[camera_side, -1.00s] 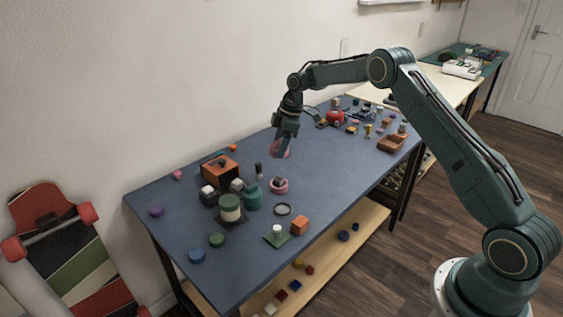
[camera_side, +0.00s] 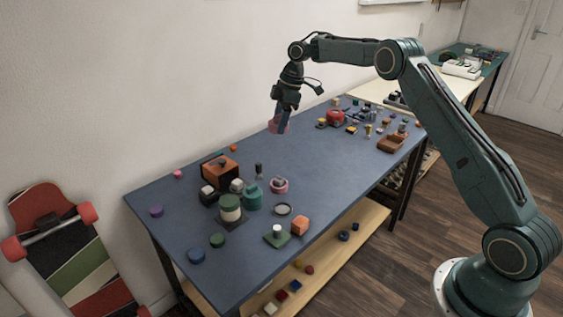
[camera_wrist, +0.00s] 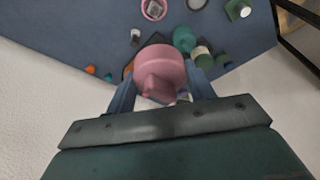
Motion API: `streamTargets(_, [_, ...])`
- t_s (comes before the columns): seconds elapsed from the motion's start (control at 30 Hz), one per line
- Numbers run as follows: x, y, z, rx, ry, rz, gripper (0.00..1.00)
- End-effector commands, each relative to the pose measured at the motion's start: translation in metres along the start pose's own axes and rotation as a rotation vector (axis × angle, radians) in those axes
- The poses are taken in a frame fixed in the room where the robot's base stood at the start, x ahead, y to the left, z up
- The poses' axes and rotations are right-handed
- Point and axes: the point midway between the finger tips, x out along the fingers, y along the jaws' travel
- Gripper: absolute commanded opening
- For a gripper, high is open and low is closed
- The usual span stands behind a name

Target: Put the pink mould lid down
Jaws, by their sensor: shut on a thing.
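My gripper (camera_side: 283,128) is shut on the pink mould lid (camera_side: 273,124) and holds it above the back of the blue table, near the wall. In the wrist view the lid (camera_wrist: 160,66) is a round pink piece with a knob, between the two blue fingers of my gripper (camera_wrist: 161,84). A pink ring-shaped mould (camera_side: 279,188) with a grey piece inside stands on the table, apart from the lid. It also shows at the top of the wrist view (camera_wrist: 145,13).
The blue table (camera_side: 330,170) has bare room at its middle. An orange-and-black box (camera_side: 219,166), a green-topped jar (camera_side: 230,208) and a teal pot (camera_side: 252,198) stand at the left. A brown tray (camera_side: 391,144) and several small parts lie at the right.

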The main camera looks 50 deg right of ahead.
Motion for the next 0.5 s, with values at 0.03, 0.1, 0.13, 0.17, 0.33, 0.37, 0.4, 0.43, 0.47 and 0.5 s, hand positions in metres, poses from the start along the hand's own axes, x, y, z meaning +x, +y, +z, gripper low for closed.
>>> streamTargets(0.03, [0.0, 0.0, 0.0, 0.0, 0.0, 0.0, 0.31])
streamTargets(0.1, [0.0001, 0.0, 0.0, 0.0, 0.0, 0.0, 0.31])
streamTargets(0.13, [0.0001, 0.0, 0.0, 0.0, 0.0, 0.0, 0.31])
streamTargets(0.17, [0.0001, 0.0, -0.0001, 0.0, 0.0, 0.0, 0.31])
streamTargets(0.33, [0.0, -0.0009, 0.0004, 0.001, 0.001, -0.001, 0.31])
streamTargets(0.37, [-0.0001, -0.0014, 0.0007, 0.001, 0.001, -0.001, 0.31])
streamTargets(0.4, [-0.0004, -0.0022, 0.0011, 0.002, 0.002, -0.002, 0.31])
streamTargets(0.43, [-0.0007, -0.0029, 0.0014, 0.002, 0.003, -0.002, 0.31])
streamTargets(0.47, [-0.001, -0.0037, 0.0018, 0.003, 0.004, -0.002, 0.31])
streamTargets(0.5, [-0.001, -0.0052, 0.0026, 0.003, 0.005, -0.004, 0.31])
